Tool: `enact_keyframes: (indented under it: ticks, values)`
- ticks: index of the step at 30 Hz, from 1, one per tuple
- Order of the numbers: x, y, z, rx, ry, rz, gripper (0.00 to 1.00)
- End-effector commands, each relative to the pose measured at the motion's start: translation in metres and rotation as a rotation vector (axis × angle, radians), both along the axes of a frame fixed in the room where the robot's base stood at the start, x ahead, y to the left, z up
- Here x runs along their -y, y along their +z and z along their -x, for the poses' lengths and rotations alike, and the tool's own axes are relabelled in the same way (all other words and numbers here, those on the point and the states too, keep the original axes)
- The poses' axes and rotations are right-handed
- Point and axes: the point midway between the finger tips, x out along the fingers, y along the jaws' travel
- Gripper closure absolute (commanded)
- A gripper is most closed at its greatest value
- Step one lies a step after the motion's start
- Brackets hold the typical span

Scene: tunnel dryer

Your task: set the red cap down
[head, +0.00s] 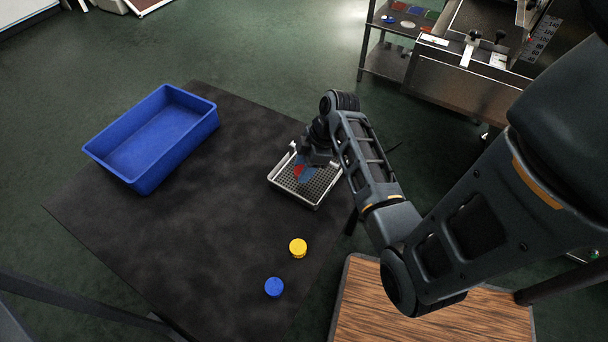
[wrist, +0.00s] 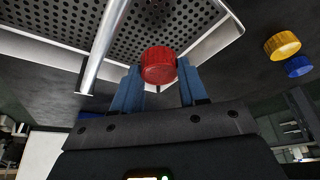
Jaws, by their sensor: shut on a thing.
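The red cap (wrist: 159,65) sits between the blue fingertips of my gripper (wrist: 158,88) in the wrist view, and the fingers are shut on it. In the head view, a small part of the red cap (head: 298,170) shows at my gripper (head: 304,174), over the perforated metal tray (head: 313,203). The tray also shows behind the cap in the wrist view (wrist: 212,50), with a metal bar across it. I cannot tell whether the cap touches the tray. My arm hides part of the tray's right side in the head view.
A yellow cap (head: 298,248) and a blue cap (head: 274,287) stand on the dark table (head: 200,262). An empty blue bin (head: 113,166) is at the table's left. A wooden surface (head: 420,318) and a steel machine (head: 460,85) lie to the right. The table's middle is clear.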

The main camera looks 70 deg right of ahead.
Motion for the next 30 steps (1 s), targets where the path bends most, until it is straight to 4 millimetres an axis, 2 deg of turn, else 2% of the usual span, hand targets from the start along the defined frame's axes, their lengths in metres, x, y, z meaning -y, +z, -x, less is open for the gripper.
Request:
enact_keyframes:
  ticks: [8,19,20,27,30]
  values:
    - [0.0,-0.035,0.001,-0.002,-0.003,-0.003,0.9]
    - [0.0,-0.04,0.001,-0.001,-0.001,0.0,0.9]
    - [0.0,-0.039,0.001,-0.001,-0.001,0.0,0.55]
    - [0.0,-0.039,0.001,-0.001,-0.001,0.0,0.33]
    - [0.0,-0.039,0.001,-0.001,-0.001,0.0,0.32]
